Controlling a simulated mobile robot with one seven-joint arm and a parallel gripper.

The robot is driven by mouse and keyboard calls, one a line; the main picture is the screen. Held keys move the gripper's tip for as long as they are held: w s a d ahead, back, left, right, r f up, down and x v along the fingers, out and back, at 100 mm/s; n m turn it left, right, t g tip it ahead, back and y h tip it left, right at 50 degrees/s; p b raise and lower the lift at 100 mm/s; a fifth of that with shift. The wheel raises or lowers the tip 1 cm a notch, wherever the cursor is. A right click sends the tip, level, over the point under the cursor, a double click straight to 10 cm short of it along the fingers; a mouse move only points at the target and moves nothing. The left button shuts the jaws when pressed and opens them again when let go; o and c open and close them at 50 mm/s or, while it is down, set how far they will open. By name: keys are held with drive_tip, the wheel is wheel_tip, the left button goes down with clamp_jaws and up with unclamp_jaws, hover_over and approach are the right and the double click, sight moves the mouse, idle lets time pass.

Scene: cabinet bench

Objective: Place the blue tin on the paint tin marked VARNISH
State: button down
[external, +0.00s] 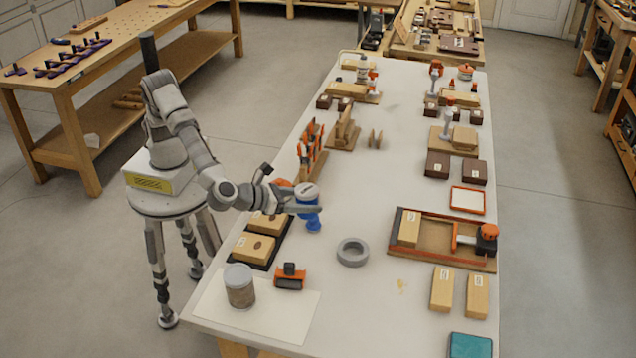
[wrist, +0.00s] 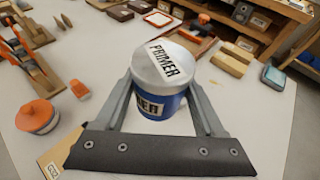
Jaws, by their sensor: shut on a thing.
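The blue tin (external: 307,193) has a pale lid marked PRIMER. My gripper (external: 307,208) is shut on it and holds it over the left side of the bench. In the wrist view, the blue tin (wrist: 160,102) sits between the two fingers of my gripper (wrist: 160,88), lid toward the camera. A paint tin (external: 240,287) with a grey lid stands on a white sheet at the near left of the bench, apart from my gripper. Its label is too small to read, so I cannot confirm VARNISH. That tin is not visible in the wrist view.
An orange-lidded pot (wrist: 37,117) stands left of my gripper. A dark tray (external: 262,258) with wooden blocks lies under my arm. An orange-and-black tool (external: 290,277) lies beside the paint tin. A grey ring (external: 352,252) lies to the right, with bare bench around it.

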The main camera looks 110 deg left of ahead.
drive_tip(key=s+d+r+m+t+h+p, duration=0.1)
drive_tip(key=s+d+r+m+h, duration=0.15)
drive_tip(key=s+d, duration=0.9)
drive_tip(key=s+d+r+m+t+h+p, duration=0.1)
drive_tip(key=s+d+r+m+h, duration=0.15)
drive_tip(key=s+d, duration=0.9)
drive_tip(key=b, duration=0.2)
hover_over(237, 274)
drive_tip(key=shift+n+y, duration=0.4)
wheel_tip(237, 274, down, 6)
drive_tip(key=shift+f, duration=0.1)
drive_tip(key=shift+f+b, duration=0.45)
drive_tip(key=shift+f, duration=1.45)
drive_tip(key=shift+f, duration=0.1)
unclamp_jaws()
